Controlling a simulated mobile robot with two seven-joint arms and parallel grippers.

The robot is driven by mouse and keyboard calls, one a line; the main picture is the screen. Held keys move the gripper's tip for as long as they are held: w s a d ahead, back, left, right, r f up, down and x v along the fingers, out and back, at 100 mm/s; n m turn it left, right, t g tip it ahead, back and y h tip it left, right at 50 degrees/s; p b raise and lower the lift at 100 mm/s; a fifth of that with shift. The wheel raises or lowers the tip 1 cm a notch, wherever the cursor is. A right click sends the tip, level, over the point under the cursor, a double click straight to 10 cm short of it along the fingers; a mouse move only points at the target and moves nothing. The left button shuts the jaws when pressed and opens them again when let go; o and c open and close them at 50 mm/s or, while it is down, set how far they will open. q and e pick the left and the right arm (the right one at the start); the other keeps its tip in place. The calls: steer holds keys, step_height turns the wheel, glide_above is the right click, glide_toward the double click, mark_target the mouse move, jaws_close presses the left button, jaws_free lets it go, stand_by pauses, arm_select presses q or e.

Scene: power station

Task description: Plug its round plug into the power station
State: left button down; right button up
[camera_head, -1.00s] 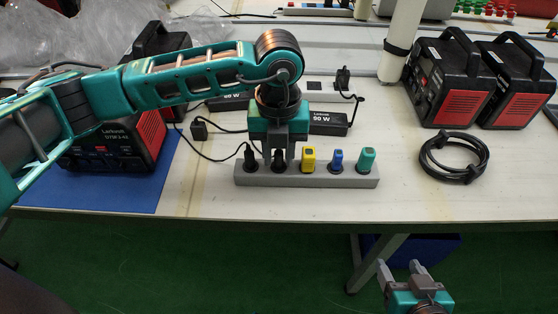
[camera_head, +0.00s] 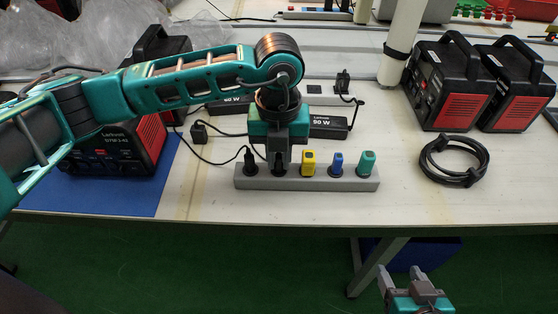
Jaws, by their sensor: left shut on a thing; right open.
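The power station (camera_head: 112,150), a black and red box, stands on a blue mat (camera_head: 147,199) at the left, partly hidden behind my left arm. A grey holder strip (camera_head: 310,183) lies near the table's front edge with a row of plugs in it. My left gripper (camera_head: 279,165) points down over the strip and is shut on a black plug (camera_head: 279,171), the second from the left. The plug seems still seated in the strip; its shape is mostly hidden by the fingers. My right gripper (camera_head: 400,275) is open and empty, below the table's front edge.
A black plug (camera_head: 250,162) stands left of my gripper; yellow (camera_head: 308,162), blue (camera_head: 336,163) and green (camera_head: 366,162) plugs stand to the right. Black adapters with cables (camera_head: 329,126) lie behind. A coiled cable (camera_head: 454,160) and two more power stations (camera_head: 450,85) are at the right.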

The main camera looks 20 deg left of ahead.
mark_target(279, 155)
arm_select(q)
steer(key=shift+r, duration=0.1)
steer(key=shift+r+p, duration=1.95)
steer(key=shift+r, duration=0.95)
